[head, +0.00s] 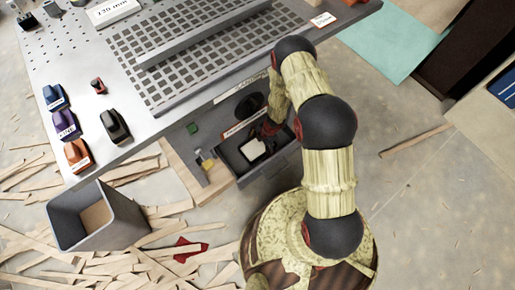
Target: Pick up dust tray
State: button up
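A dark grey open tray (285,160) juts out like a drawer below the front edge of the metal workbench; it looks most like the dust tray, but I cannot be certain. A small white block (252,149) lies inside it. My gripper (262,138), dark with red parts, reaches down at the tray, close to the white block. My own arm partly covers it, so I cannot tell whether its fingers are open or shut, or whether they touch the block or the tray.
The perforated metal workbench (125,70) bears several small labelled tools at its left. A grey bin (118,222) stands on the floor at lower left, among many scattered wood strips (150,262). A red piece (188,249) lies there too. The floor at right is mostly clear.

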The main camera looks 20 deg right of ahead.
jog(key=c, duration=1)
jog(key=shift+r, duration=0.1)
